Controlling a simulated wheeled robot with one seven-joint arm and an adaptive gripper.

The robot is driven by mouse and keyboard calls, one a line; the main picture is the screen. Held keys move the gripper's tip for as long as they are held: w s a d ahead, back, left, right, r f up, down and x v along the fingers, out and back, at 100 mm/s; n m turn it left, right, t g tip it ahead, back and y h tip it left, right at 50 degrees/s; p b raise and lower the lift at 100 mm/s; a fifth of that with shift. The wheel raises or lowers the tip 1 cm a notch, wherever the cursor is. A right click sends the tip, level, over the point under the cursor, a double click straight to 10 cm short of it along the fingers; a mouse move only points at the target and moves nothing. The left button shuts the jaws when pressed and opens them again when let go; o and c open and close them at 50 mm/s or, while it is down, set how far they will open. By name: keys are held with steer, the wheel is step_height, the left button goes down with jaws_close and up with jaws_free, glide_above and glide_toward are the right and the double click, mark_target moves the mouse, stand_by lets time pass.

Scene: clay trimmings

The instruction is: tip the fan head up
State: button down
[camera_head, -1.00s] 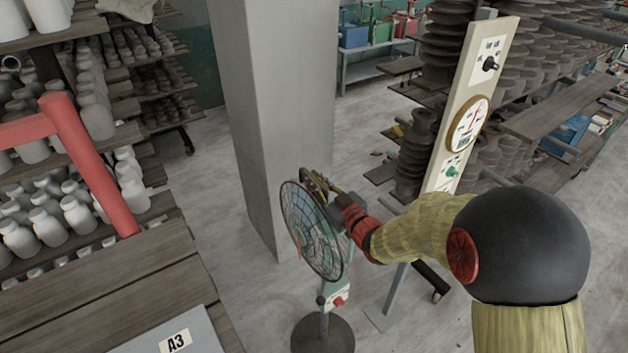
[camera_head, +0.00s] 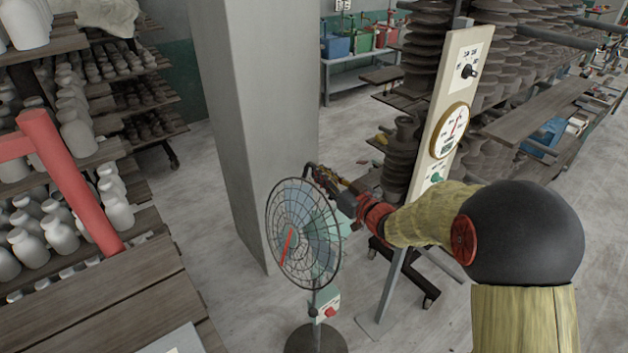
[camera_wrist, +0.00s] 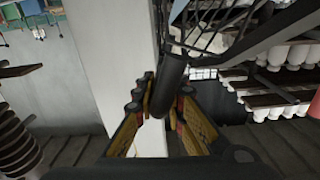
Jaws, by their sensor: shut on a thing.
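The standing fan shows in the head view with its round wire-cage head (camera_head: 303,234) facing left and toward the camera, tilted somewhat upward. A red mark shows on the cage front. Its switch box (camera_head: 325,306) sits on the stand below, over a dark round base (camera_head: 316,340). My gripper (camera_head: 318,176) is behind the upper cage. In the wrist view my gripper's fingers (camera_wrist: 163,108) are shut on a dark cylindrical handle (camera_wrist: 172,84) next to the cage wires (camera_wrist: 212,26). The exact contact is partly hidden in the head view.
A grey pillar (camera_head: 245,120) stands behind the fan. A cream panel (camera_head: 444,130) with a gauge stands to the right, close to my arm. A red frame (camera_head: 70,180) and a wooden table (camera_head: 100,300) are at left. Floor is open around the pillar.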

steer(key=shift+d, duration=0.1)
steer(key=c, duration=1.8)
jaws_free()
steer(key=shift+w+d, duration=0.1)
steer(key=shift+d, duration=0.05)
steer(key=shift+c, duration=0.2)
steer(key=v, duration=1.2)
